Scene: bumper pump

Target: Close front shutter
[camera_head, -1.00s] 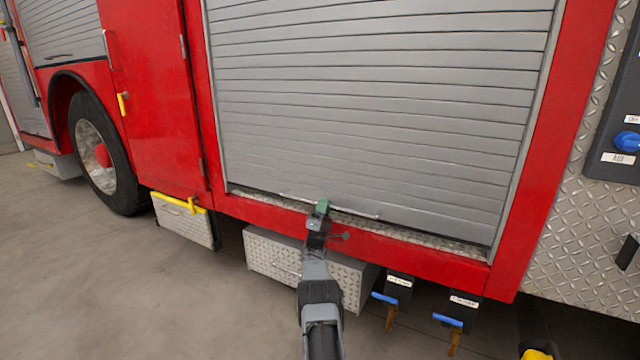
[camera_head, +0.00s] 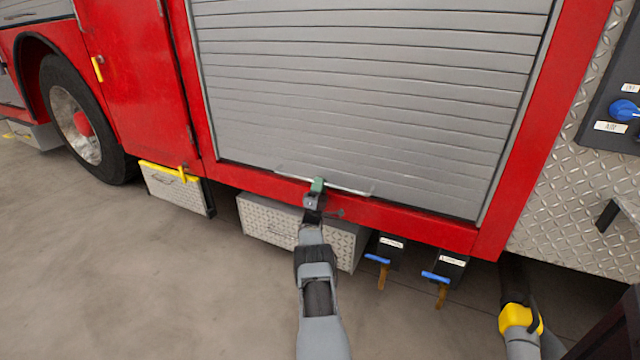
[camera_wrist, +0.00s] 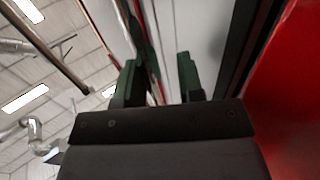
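The front shutter (camera_head: 365,110) is a grey slatted roller door in a red frame on the truck's side. Its bottom edge now meets the red sill, with no gap that I can see. A thin pale lip bar (camera_head: 348,188) runs along its lower edge. My gripper (camera_head: 317,187) is at this bar, left of its middle. In the wrist view its two green fingers (camera_wrist: 158,80) stand apart, with a pale strip of the shutter area showing between them. Whether the fingers touch the bar is unclear.
Tread-plate boxes (camera_head: 290,228) stick out below the sill. Blue-handled levers (camera_head: 437,277) and a yellow-collared hose (camera_head: 520,318) are at lower right. A control panel (camera_head: 615,110) is at right. The floor at left is clear.

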